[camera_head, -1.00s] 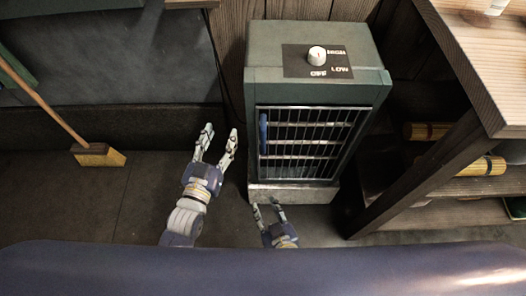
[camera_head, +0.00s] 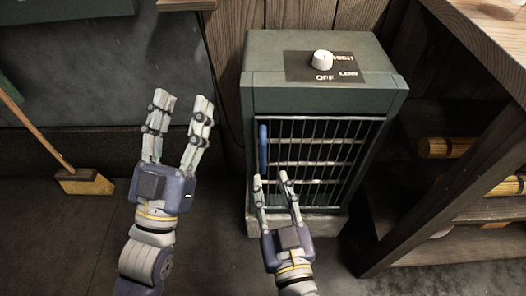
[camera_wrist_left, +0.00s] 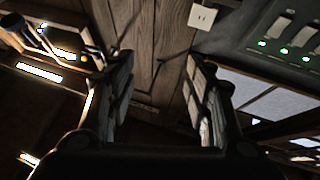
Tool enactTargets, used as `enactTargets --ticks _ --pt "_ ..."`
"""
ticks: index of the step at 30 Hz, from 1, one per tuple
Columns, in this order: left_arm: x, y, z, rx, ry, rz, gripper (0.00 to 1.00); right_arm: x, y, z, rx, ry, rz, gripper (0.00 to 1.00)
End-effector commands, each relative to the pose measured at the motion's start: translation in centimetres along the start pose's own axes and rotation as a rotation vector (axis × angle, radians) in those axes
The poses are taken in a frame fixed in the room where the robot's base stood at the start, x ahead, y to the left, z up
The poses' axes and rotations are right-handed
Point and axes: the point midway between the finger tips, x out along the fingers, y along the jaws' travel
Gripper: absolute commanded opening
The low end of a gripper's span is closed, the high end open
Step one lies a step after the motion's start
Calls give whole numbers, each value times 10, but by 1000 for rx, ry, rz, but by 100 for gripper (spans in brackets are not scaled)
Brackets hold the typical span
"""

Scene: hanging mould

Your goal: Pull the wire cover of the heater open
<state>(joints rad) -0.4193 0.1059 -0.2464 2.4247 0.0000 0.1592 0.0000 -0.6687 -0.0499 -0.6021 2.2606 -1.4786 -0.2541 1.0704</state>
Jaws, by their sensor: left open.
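The green heater (camera_head: 320,95) stands against the wood wall in the head view, with a white knob (camera_head: 322,60) on top. Its front carries a wire cover (camera_head: 318,160) of vertical bars, which looks shut. A blue handle (camera_head: 263,148) is on the cover's left side. My left gripper (camera_head: 181,100) is open and empty, left of the heater and apart from it. My right gripper (camera_head: 270,178) is in front of the cover's lower left part, below the handle. Its fingers are apart with nothing seen between them. Whether it touches the bars I cannot tell.
A wooden shelf unit (camera_head: 440,185) stands close on the heater's right, with yellow rolls (camera_head: 445,148) on it. A broom (camera_head: 85,182) leans at the left. A wall outlet (camera_wrist_left: 201,17) shows in the left wrist view. Floor is free between broom and my left arm.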

Motion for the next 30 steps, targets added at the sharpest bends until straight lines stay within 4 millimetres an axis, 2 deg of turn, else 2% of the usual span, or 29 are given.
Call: enactTargets --ticks 5,14,24,30 --pt "-1 -4 28 7 -156 -7 48 11 0 -2 -1 0 0 33" --pt "-18 -11 76 15 -418 -21 48 32 0 -2 -2 1 -1 33" --pt "-54 -19 121 21 -714 -39 48 62 0 -2 0 0 -1 33" --pt "-78 -23 139 23 -860 -49 48 81 0 -1 0 0 -1 33"
